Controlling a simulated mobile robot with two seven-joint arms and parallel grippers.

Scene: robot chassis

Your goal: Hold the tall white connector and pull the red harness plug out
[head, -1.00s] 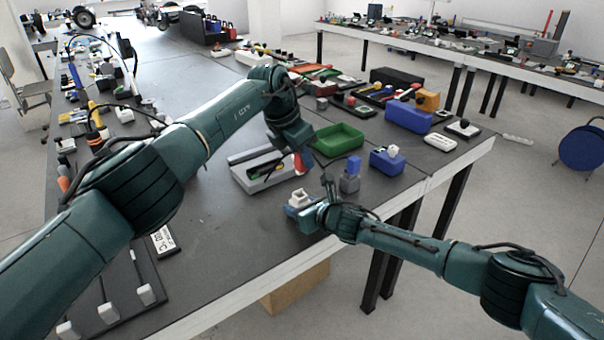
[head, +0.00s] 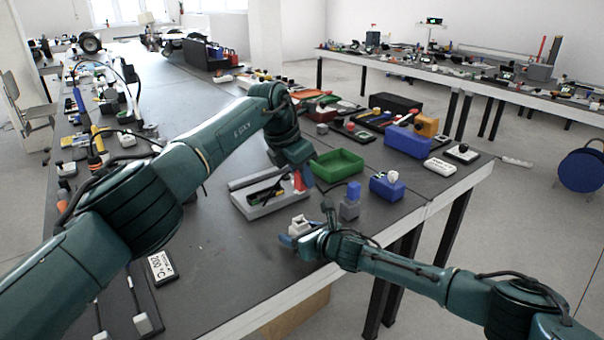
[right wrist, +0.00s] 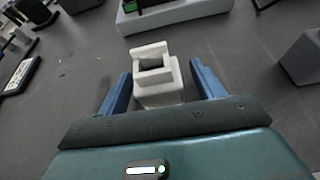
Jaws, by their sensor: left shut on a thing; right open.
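The tall white connector (head: 299,226) stands on the dark table near its front edge. In the right wrist view the white connector (right wrist: 157,78) stands upright with an open square socket on top. My right gripper (head: 297,238) is open, its blue fingers on either side of the connector; in the right wrist view gaps show beside it. My left gripper (head: 304,180) is shut on the red plug (head: 299,182), beyond the connector by the right end of a grey tray. The plug is apart from the connector. Its lower end is hard to make out.
The grey tray (head: 248,208) holds dark and green parts. A green bin (head: 337,166), a grey block with a blue top (head: 350,203) and a blue box (head: 386,187) stand to the right. The table left of the connector is mostly clear.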

